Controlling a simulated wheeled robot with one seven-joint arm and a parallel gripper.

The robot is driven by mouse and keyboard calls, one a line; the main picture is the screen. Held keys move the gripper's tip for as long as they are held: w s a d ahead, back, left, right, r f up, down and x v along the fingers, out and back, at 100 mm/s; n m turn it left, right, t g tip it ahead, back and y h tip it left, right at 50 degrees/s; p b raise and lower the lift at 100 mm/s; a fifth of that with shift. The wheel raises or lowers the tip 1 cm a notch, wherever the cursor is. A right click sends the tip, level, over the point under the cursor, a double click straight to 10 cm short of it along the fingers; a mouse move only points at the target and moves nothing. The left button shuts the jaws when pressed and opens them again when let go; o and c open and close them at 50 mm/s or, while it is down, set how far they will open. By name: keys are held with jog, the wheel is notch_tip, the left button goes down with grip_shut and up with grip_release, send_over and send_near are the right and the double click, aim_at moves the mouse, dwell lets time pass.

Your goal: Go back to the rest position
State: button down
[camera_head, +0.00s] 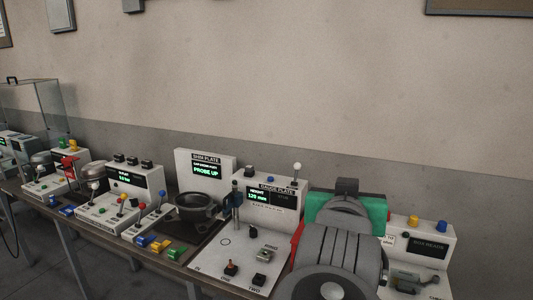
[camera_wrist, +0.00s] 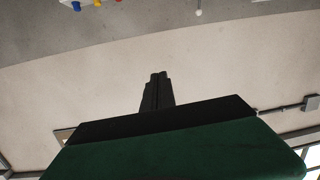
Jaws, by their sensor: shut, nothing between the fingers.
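My gripper (camera_wrist: 157,92) shows in the wrist view as dark fingers pressed together in front of a wide black and green body. Nothing is held between them. The wrist view looks mostly at the bare wall, with a few coloured knobs at its top edge. In the head view my grey arm with its green wrist part stands at the lower right, in front of the bench. The fingertips cannot be made out there.
A long bench carries several stations. The gauge plate station (camera_head: 240,250) and shim plate panel (camera_head: 205,178) stand left of my arm, with a dark bowl (camera_head: 198,205) between. A white station (camera_head: 425,245) is partly hidden at right.

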notch_tip(320, 180, down, 22)
jog(key=n+g+y, duration=0.3)
jog(key=g, duration=0.3)
jog(key=s+f+g+y, duration=0.2)
jog(key=s+f+g, duration=0.3)
jog(key=s+f, duration=0.5)
jog(key=shift+s+d+f+n+g+p, duration=0.2)
jog(key=shift+s+f+n+g+p, duration=0.15)
jog(key=shift+f+g+p, duration=0.1)
